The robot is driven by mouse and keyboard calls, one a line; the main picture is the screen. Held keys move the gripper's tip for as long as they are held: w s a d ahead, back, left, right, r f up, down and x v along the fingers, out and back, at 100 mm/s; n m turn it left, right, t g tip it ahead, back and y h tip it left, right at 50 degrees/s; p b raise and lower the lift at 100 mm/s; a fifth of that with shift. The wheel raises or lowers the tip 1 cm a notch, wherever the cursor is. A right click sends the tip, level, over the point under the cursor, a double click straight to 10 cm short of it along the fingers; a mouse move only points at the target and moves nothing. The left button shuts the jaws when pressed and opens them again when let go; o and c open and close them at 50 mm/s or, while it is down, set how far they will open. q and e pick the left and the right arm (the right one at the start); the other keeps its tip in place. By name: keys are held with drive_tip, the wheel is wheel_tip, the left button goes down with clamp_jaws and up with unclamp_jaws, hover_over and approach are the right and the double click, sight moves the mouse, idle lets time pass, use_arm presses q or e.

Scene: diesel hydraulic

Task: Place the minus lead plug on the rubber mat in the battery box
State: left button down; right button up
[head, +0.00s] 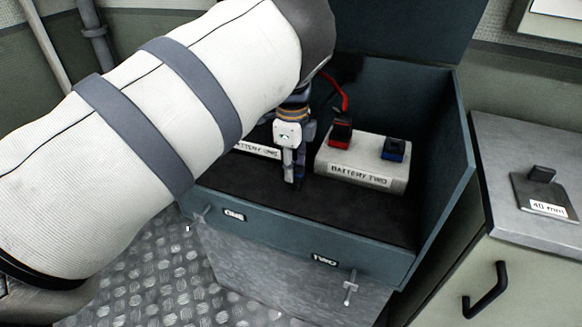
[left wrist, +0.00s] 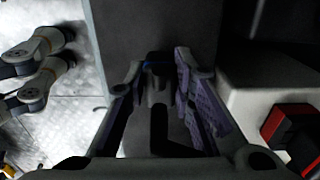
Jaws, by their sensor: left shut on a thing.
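My left gripper (head: 290,180) is inside the battery box (head: 300,232), pointing down near the black rubber mat (head: 345,205), left of battery two. In the left wrist view its fingers (left wrist: 158,85) are shut on a dark plug with a blue edge (left wrist: 158,62), which I take to be the minus lead plug. The fingers largely hide the plug in the head view. I cannot tell whether it touches the mat. My right gripper is not in view.
Battery two (head: 362,170) carries a red connector (head: 340,133) and a blue one (head: 395,149). Battery one (head: 258,150) is mostly hidden behind my left arm. The mat's front right is clear. A grey cabinet top (head: 500,150) stands right of the box.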

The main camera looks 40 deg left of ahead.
use_arm(q)
drive_tip(key=c, duration=1.4)
unclamp_jaws()
drive_tip(key=shift+s+f, duration=0.1)
drive_tip(key=shift+f, duration=0.05)
drive_tip(key=shift+o, duration=0.2)
drive_tip(key=shift+r, duration=0.3)
wheel_tip(320, 180, up, 12)
drive_tip(key=shift+f, duration=0.1)
